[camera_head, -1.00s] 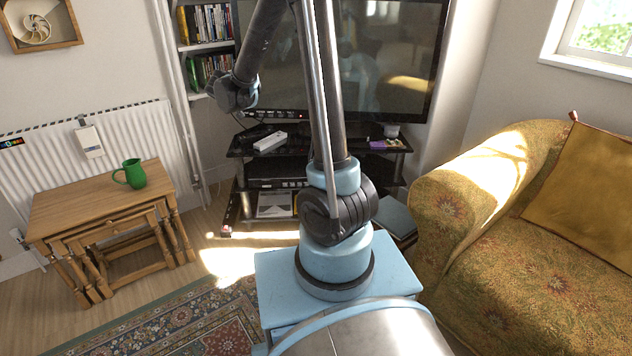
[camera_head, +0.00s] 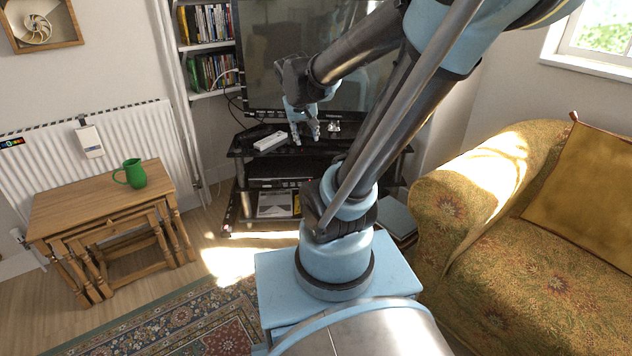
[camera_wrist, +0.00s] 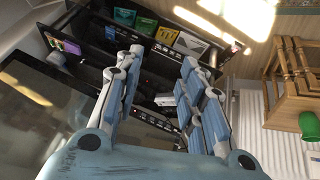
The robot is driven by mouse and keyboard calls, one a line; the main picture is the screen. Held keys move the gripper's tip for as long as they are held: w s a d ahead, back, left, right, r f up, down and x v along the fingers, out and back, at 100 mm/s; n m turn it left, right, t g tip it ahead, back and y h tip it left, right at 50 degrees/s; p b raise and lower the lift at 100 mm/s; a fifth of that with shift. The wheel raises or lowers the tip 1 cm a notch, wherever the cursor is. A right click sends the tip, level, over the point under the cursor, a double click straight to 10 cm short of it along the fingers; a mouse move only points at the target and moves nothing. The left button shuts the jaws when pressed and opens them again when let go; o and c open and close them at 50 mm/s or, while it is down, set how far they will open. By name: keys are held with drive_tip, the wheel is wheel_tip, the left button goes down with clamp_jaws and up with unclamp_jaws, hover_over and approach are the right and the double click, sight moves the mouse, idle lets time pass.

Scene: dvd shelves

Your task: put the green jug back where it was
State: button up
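The green jug (camera_head: 133,174) stands upright on top of the wooden nest of tables (camera_head: 78,203), with its handle to the left. It also shows at the right edge of the wrist view (camera_wrist: 309,126), partly cut off by the frame. My gripper (camera_head: 306,139) is in front of the television, just above the top of the black TV stand and well to the right of the jug. In the wrist view my gripper's fingers (camera_wrist: 162,57) are spread apart with nothing held between them.
The TV stand (camera_head: 236,153) carries a white console (camera_head: 270,140) close to my gripper. A large television (camera_head: 262,85) stands behind it. A bookshelf (camera_head: 210,95) and radiator (camera_head: 150,130) line the wall. A patterned sofa (camera_head: 480,200) is at right. Floor between tables and stand is clear.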

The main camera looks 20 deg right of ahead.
drive_tip(key=s+f+g+y, duration=0.1)
drive_tip(key=s+f, duration=0.2)
drive_tip(key=s, duration=0.5)
drive_tip(key=s+f+g+y, duration=0.1)
drive_tip(key=s+f, duration=0.3)
drive_tip(key=s, duration=0.5)
drive_tip(key=shift+s+a+n+g, duration=0.2)
drive_tip(key=shift+a+n+g, duration=0.1)
drive_tip(key=shift+a+g, duration=0.15)
drive_tip(key=shift+w+f, duration=0.1)
drive_tip(key=shift+w, duration=0.05)
drive_tip(key=shift+w+f, duration=0.15)
drive_tip(key=shift+w, duration=0.2)
